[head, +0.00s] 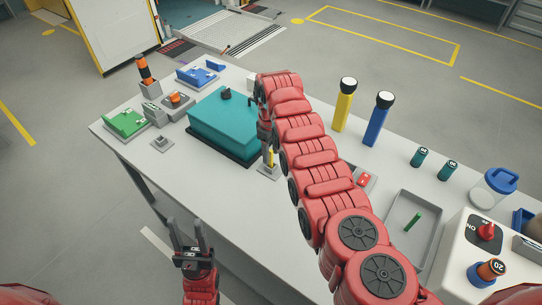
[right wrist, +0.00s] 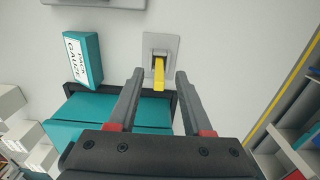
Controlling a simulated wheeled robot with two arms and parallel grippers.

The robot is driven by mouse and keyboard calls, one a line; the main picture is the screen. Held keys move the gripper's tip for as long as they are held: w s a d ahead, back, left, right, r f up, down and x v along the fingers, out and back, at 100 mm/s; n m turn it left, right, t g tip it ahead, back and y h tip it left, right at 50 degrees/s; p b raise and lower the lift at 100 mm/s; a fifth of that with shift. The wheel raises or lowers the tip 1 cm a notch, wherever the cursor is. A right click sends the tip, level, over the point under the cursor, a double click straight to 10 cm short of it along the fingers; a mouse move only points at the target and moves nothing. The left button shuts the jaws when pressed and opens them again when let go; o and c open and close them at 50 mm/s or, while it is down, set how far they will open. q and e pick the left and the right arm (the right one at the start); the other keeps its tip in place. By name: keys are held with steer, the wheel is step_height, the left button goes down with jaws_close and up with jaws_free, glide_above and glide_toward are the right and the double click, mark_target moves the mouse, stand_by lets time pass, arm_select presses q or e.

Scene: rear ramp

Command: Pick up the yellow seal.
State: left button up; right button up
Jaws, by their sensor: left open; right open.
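The yellow seal (head: 271,158) stands as a narrow strip on a small grey plate (head: 266,173) beside the teal case; my right arm partly hides it. In the right wrist view the seal (right wrist: 159,77) rises from a slot in the grey plate (right wrist: 160,44). My right gripper (right wrist: 159,84) is open, with the seal's end in line between its fingertips and a gap on both sides. I cannot tell how deep the seal sits between them. My left gripper (head: 187,233) is open and empty, by the table's front edge.
The teal case (head: 222,125) lies close left of the seal. A teal gauze box (right wrist: 88,62) shows in the right wrist view. Yellow (head: 344,105) and blue (head: 378,118) torches stand behind my right arm. A grey tray (head: 402,251) is at right. The table's front left is clear.

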steer(key=shift+w+f, duration=0.1)
steer(key=shift+f, duration=0.95)
jaws_close()
